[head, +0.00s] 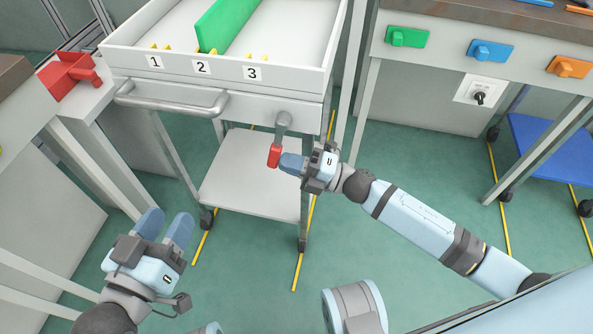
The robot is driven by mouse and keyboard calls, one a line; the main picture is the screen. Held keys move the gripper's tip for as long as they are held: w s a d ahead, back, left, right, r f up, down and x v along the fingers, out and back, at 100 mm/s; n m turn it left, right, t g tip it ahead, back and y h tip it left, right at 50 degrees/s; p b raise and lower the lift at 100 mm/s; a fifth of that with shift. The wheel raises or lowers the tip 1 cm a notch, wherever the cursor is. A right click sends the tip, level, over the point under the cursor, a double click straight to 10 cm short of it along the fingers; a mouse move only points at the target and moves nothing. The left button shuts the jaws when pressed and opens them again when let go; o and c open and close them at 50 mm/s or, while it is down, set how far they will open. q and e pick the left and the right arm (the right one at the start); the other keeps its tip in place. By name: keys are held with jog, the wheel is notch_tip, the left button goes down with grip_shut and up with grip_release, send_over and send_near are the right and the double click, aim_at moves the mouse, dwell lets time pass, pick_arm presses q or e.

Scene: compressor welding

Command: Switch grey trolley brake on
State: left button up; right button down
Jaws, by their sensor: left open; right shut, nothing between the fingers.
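The grey trolley (222,103) stands ahead, with a white top tray numbered 1, 2 and 3 and a lower shelf. Its brake lever (281,131) hangs from the front panel on the right, with a red handle tip (274,156) pointing down. My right gripper (285,162) is shut and empty, with its fingers right beside the red tip on its right. I cannot tell whether they touch it. My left gripper (165,226) is open and empty, low at the left, well away from the trolley.
A push bar (170,102) runs along the trolley's front left. The floor before the trolley is clear.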

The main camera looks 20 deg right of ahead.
pick_arm(q)
jog(key=shift+r+p, duration=0.25)
jog(key=shift+p, duration=0.3)
pick_arm(e)
jog(key=shift+w+a+y, duration=0.15)
jog(key=shift+w+a, duration=0.2)
jog(key=shift+a, duration=0.25)
jog(key=shift+w+a+y, duration=0.15)
jog(key=shift+w+a, duration=0.2)
jog(key=shift+a, duration=0.25)
pick_arm(q)
jog(key=shift+f, duration=0.1)
